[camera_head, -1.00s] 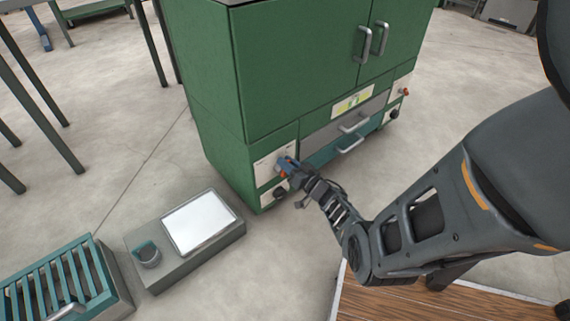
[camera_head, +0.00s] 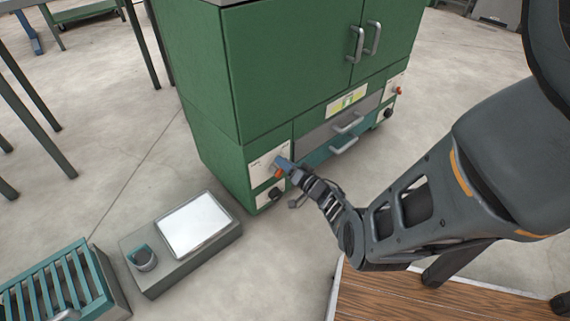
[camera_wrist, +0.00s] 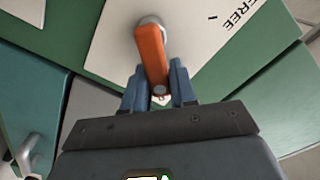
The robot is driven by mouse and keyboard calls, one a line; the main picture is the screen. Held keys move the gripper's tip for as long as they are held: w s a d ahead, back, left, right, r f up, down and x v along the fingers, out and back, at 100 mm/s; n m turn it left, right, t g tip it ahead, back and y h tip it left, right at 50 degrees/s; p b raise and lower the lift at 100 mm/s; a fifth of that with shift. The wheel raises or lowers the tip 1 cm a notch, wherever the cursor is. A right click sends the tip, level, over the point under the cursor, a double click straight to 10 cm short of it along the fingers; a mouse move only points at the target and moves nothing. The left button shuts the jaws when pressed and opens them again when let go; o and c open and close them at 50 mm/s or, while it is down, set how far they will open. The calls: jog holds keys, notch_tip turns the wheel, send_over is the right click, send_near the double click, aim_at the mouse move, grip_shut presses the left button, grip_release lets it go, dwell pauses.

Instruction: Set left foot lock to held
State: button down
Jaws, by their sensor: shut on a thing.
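The left foot lock is an orange lever on a pale plate (camera_head: 262,163) at the lower left of the green cabinet's front. In the wrist view the orange lever (camera_wrist: 151,55) runs from a round grey pivot at the top down between my fingers. The plate (camera_wrist: 200,30) shows the word "FREE" at the upper right; any other marking is hidden or too small to read. My gripper (camera_wrist: 158,90) is shut on the free end of the lever, a blue finger on each side. In the head view my gripper (camera_head: 284,166) is at the plate and partly covers the lever.
A black foot knob (camera_head: 274,194) sits below the plate. A similar orange lever (camera_head: 398,90) is at the cabinet's right. Drawers with handles (camera_head: 345,145) lie between. A low box with a white panel (camera_head: 194,224) and a teal slatted crate (camera_head: 60,285) stand on the floor at left.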

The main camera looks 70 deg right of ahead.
jog(key=c, duration=1)
grip_release()
jog(key=shift+s, duration=0.1)
jog(key=p+v, duration=0.2)
jog(key=v, duration=0.5)
jog(key=shift+s+a, duration=0.2)
jog(key=shift+s, duration=0.1)
